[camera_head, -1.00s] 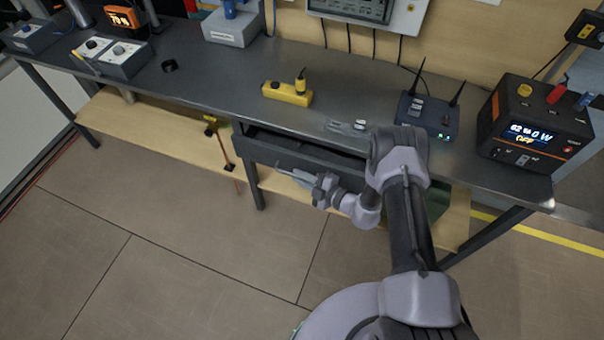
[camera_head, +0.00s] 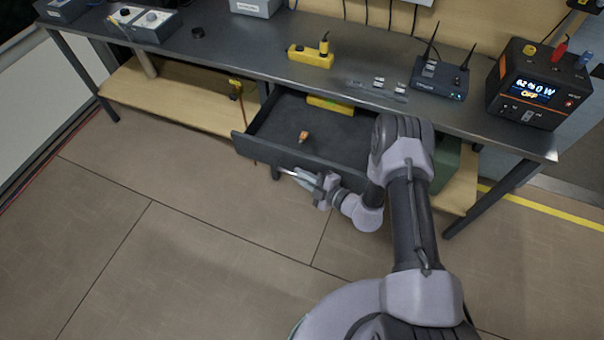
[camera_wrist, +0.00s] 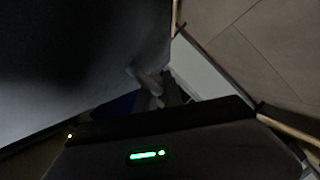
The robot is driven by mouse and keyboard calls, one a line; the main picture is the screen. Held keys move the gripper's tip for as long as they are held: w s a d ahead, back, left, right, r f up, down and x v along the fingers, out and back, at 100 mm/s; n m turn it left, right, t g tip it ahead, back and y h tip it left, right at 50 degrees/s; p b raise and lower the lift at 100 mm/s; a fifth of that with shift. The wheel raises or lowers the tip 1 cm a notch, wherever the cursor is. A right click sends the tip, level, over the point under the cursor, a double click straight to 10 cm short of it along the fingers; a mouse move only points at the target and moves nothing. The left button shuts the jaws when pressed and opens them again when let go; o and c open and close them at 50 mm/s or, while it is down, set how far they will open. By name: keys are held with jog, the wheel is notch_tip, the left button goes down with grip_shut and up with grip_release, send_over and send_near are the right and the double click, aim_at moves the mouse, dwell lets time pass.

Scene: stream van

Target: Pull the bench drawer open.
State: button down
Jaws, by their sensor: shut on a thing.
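The bench drawer (camera_head: 262,146) is dark grey and stands well out from under the grey workbench (camera_head: 262,55). A small orange item (camera_head: 303,136) and a yellow item (camera_head: 331,104) lie inside it. A pale bar handle (camera_head: 289,173) runs along the drawer front. My gripper (camera_head: 303,177) is at the front of the drawer, shut on the handle. The wrist view is dark; a large dark surface fills its left side, and pale finger parts (camera_wrist: 150,82) show near the middle, but the grip itself is unclear there.
On the bench top are a yellow power strip (camera_head: 310,57), a router with two antennas (camera_head: 438,78) and a black power unit (camera_head: 540,85). A wooden lower shelf (camera_head: 180,97) runs beneath. The floor (camera_head: 190,240) in front of the drawer is clear.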

jog(key=shift+s, duration=0.2)
jog(key=c, duration=1.8)
grip_release()
jog(key=shift+o, duration=0.2)
jog(key=p+v, duration=0.4)
jog(key=v, duration=1.3)
jog(key=shift+s, duration=0.15)
jog(key=shift+d, duration=0.1)
